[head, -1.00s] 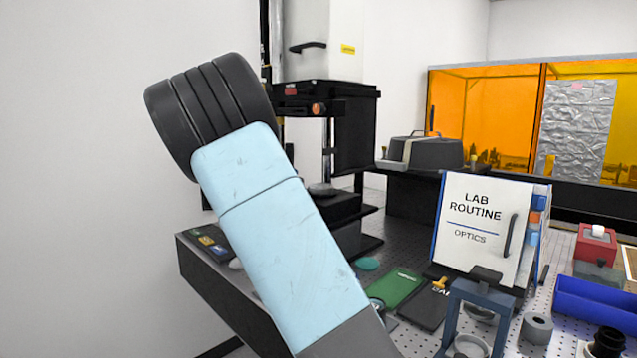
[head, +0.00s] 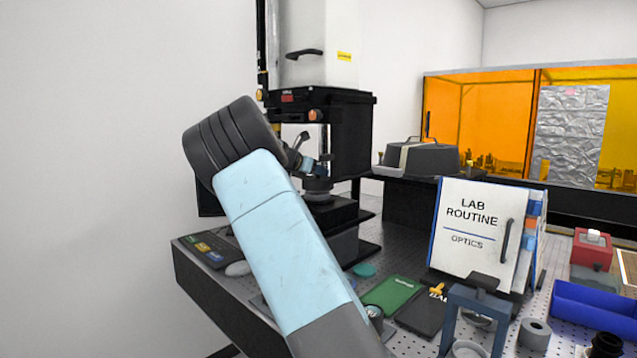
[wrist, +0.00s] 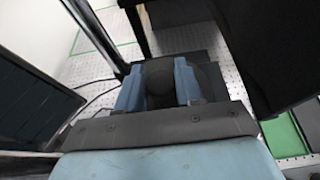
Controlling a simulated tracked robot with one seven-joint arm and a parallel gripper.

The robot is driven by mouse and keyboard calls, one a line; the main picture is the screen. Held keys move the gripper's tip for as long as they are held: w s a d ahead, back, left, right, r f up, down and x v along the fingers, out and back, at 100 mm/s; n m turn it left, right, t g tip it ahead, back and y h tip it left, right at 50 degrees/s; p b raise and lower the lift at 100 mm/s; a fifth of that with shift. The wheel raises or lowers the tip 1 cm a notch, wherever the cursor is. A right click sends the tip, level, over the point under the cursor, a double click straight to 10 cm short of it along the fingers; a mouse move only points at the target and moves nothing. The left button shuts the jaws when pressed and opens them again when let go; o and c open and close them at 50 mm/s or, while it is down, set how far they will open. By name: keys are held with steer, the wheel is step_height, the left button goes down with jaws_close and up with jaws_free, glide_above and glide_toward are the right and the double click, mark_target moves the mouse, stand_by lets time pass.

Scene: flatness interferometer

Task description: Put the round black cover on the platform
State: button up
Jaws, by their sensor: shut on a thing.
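My gripper (head: 316,172) is at the dark instrument on the left of the bench, just over its black platform (head: 338,212). In the wrist view its two blue fingers (wrist: 160,88) are shut on a dark piece, which I take to be the round black cover (wrist: 160,78). A dark rounded shape also shows beside the right finger. In the head view a small grey-black disc (head: 318,197) sits right under the fingertips, at the platform's top. I cannot tell whether the cover touches the platform or is a little above it.
The instrument's black upper housing (head: 340,130) stands close above and behind my gripper. A green book (head: 391,296), a teal disc (head: 364,270) and a white LAB ROUTINE binder (head: 476,228) are to the right. A blue bin (head: 595,305) lies at the far right.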

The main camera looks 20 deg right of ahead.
mark_target(313, 179)
steer(key=shift+f, duration=1.75)
steer(key=o, duration=1.1)
steer(key=shift+c, duration=0.2)
steer(key=shift+a, duration=0.15)
